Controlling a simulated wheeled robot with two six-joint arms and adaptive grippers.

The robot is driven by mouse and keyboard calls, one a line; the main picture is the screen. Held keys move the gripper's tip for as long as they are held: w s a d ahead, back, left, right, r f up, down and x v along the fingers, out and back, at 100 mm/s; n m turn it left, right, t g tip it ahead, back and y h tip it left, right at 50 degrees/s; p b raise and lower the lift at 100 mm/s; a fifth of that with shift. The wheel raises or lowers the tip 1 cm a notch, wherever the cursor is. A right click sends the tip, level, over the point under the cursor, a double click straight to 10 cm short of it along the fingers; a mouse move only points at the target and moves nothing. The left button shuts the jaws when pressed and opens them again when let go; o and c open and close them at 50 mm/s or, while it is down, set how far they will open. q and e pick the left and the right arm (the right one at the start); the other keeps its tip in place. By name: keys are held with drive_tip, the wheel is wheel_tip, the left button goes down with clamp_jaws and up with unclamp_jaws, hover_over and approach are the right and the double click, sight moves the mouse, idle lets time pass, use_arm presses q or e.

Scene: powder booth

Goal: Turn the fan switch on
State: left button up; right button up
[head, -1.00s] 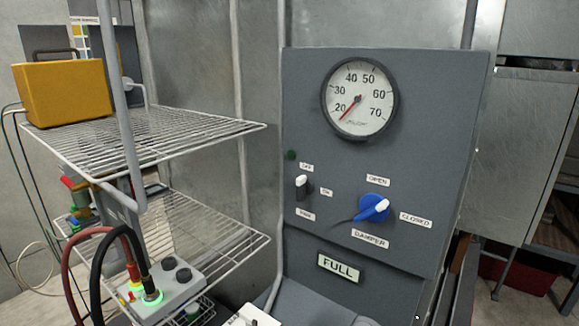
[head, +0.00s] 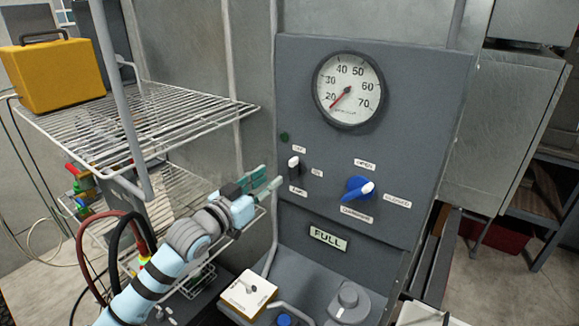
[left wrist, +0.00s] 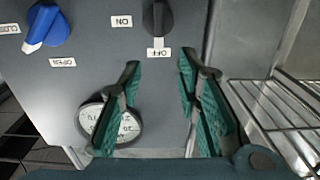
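The fan switch (head: 294,167) is a small dark rotary knob with a white tip, on the grey control panel (head: 420,110). It also shows in the left wrist view (left wrist: 158,20), where the picture is upside down and its white tip points at the OFF label (left wrist: 162,53). The ON label (left wrist: 122,21) sits to one side. A dark green lamp (head: 284,136) above the switch looks unlit. My left gripper (head: 275,177) is just left of the switch, apart from it. Its two green-padded fingers (left wrist: 159,72) are spread, with nothing between them. My right gripper is not in view.
A blue damper knob (head: 357,189) is right of the switch, below a round gauge (head: 348,89). A wire shelf (head: 150,118) with a yellow box (head: 55,75) stands left of the panel. A white switch box (head: 249,294) sits below my left gripper.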

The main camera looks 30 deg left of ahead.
sight(290, 164)
use_arm(q)
drive_tip(key=w, duration=0.3)
drive_tip(key=w+d, duration=0.1)
drive_tip(key=w, duration=0.5)
drive_tip(key=shift+w+d+f, duration=0.1)
drive_tip(key=shift+w+d, duration=0.2)
drive_tip(key=shift+w, duration=0.1)
drive_tip(key=shift+c, duration=0.3)
clamp_jaws()
